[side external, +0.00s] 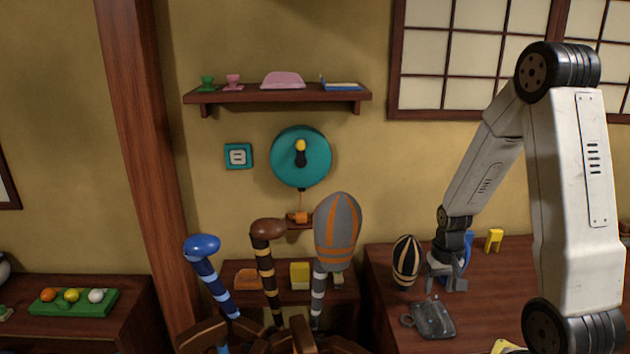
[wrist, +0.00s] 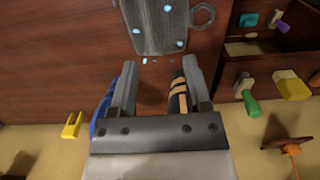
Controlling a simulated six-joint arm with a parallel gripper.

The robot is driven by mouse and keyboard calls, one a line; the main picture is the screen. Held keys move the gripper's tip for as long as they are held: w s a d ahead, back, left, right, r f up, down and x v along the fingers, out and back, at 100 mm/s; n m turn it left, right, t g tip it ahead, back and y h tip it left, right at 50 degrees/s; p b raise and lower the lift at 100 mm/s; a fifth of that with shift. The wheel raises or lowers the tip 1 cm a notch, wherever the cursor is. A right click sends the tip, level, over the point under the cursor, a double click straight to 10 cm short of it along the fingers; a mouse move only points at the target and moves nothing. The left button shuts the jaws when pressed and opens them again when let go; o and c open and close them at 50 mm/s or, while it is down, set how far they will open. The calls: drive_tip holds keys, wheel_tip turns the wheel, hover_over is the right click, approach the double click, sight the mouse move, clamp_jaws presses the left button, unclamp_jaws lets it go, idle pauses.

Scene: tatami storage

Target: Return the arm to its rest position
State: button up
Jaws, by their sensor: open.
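My gripper (side external: 449,284) points down over the dark wooden table at the right in the side view. In the wrist view its two fingers (wrist: 160,66) are apart, with bare wood showing between them, and they hold nothing. Whether the fingertips touch the table cannot be told.
A black-and-tan striped object (side external: 406,260) stands close left of my gripper, and a blue object (side external: 469,243) is partly hidden behind it. A yellow piece (side external: 494,240) stands farther back. Several tall striped clubs (side external: 268,270) rise at the left. A wall shelf (side external: 280,95) hangs above.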

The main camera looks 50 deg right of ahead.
drive_tip(key=w+a+r+n, duration=0.1)
drive_tip(key=a+r+n, duration=0.1)
drive_tip(key=a, duration=0.4)
drive_tip(key=w+a+r+n+t, duration=0.1)
drive_tip(key=w+a+r+n, duration=0.1)
drive_tip(key=a+n, duration=0.2)
drive_tip(key=w+a+r+n+t, duration=0.1)
drive_tip(key=w+a+r+n, duration=0.1)
drive_tip(key=a, duration=0.8)
drive_tip(key=shift+a+r+n, duration=0.15)
drive_tip(key=shift+r+n, duration=0.15)
drive_tip(key=shift+n, duration=0.2)
